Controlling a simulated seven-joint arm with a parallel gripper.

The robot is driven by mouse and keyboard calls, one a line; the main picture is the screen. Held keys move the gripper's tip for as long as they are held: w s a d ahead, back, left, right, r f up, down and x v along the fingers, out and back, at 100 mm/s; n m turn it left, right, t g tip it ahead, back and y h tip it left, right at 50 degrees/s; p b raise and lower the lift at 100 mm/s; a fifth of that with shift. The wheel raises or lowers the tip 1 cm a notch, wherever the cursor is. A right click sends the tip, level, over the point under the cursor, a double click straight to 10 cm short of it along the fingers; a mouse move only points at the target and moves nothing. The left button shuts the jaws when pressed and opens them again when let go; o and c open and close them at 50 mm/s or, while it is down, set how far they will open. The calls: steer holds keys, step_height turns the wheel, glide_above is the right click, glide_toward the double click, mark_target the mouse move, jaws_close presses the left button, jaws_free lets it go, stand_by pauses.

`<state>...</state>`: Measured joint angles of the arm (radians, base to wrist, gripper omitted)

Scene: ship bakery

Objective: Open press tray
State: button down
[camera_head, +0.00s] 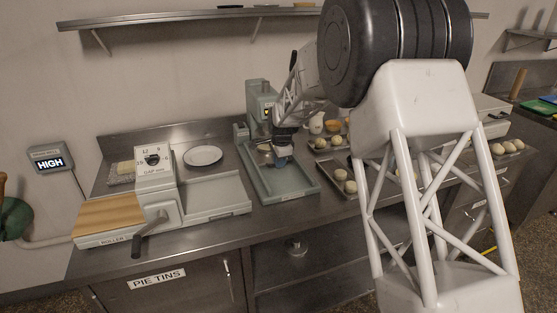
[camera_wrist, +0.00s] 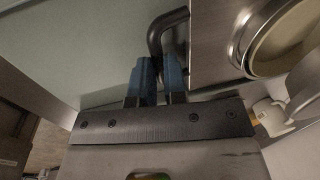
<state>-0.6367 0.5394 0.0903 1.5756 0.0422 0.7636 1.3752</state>
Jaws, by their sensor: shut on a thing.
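The pale green press (camera_head: 262,100) stands against the back of the counter, with its long, low green bed (camera_head: 290,182) reaching toward the counter's front edge. In the wrist view, a steel press tray (camera_wrist: 215,45) carries a round metal tin (camera_wrist: 262,40) with a pale inside. A bent black handle (camera_wrist: 166,24) comes off the tray's edge. My gripper (camera_wrist: 158,75) has its blue fingers shut on this handle. In the head view, my gripper (camera_head: 283,156) is low over the bed, in front of the press; the handle is hidden there, and the tray is mostly hidden.
Left of the bed is a dough roller (camera_head: 154,185) with a crank handle (camera_head: 150,232). A white plate (camera_head: 203,155) lies behind it. Right of the bed, trays hold several dough balls (camera_head: 350,187). A shelf (camera_head: 200,18) runs above. The bed's front part is clear.

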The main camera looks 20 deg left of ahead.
steer(key=shift+s+d+r, duration=0.1)
steer(key=shift+s+d, duration=4.75)
steer(key=c, duration=1.2)
jaws_free()
steer(key=shift+o, duration=0.2)
step_height(320, 180, up, 8)
steer(key=s+d, duration=0.1)
steer(key=shift+f, duration=0.2)
